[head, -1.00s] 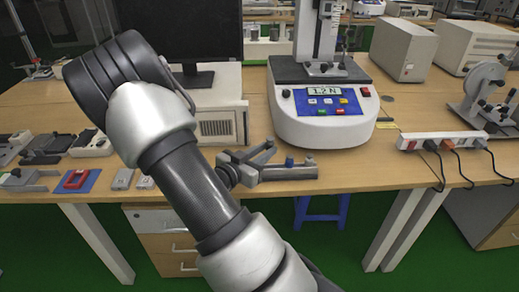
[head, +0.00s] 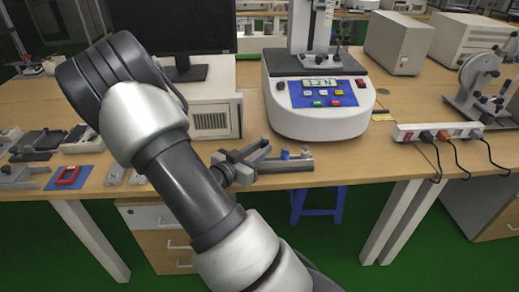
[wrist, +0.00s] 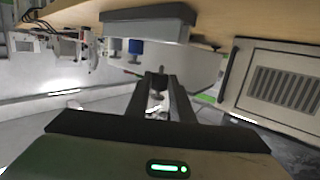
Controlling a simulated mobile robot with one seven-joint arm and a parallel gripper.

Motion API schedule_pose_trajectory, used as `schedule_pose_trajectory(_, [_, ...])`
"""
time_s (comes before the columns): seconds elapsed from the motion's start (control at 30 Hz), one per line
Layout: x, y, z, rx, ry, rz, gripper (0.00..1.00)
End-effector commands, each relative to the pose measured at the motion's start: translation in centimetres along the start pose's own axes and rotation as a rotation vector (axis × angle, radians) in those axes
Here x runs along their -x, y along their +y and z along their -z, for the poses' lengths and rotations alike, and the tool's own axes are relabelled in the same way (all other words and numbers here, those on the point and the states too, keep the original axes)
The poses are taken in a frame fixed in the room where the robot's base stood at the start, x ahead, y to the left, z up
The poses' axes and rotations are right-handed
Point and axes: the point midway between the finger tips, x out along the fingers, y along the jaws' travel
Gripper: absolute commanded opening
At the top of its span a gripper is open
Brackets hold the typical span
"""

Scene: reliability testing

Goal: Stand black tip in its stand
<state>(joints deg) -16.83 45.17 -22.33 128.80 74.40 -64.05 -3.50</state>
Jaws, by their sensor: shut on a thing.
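My gripper (wrist: 160,92) points away from the wrist camera, with its two dark fingers close together. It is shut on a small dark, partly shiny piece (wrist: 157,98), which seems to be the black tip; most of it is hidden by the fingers. A grey stand (wrist: 145,30) shows beyond the fingertips in the wrist view, with a blue cylinder (wrist: 136,46) and a dark grey one (wrist: 114,44) on it. In the head view the stand (head: 296,167) lies at the table's front edge, and my gripper (head: 262,152) is beside it, partly merging with it.
A white test machine (head: 318,120) stands just behind the stand. A white case (head: 212,118) under a monitor (head: 190,25) is behind my arm. A power strip (head: 435,131) with cables lies to the right. Small parts and a red piece (head: 67,175) lie at left.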

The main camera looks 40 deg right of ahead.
Motion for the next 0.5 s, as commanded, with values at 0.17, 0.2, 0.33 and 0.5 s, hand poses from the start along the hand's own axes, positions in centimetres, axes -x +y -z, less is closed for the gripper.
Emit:
schedule_pose_trajectory(0.17, [-0.1,0.0,-0.7,0.0,0.0,0.0,0.0])
schedule_pose_trajectory(0.2, [-0.1,0.0,-0.8,0.0,0.0,0.0,0.0])
schedule_pose_trajectory(0.33, [-0.1,0.0,-1.2,0.0,0.0,0.0,0.0])
schedule_pose_trajectory(0.5, [-0.2,0.0,-1.6,0.0,0.0,0.0,0.0])
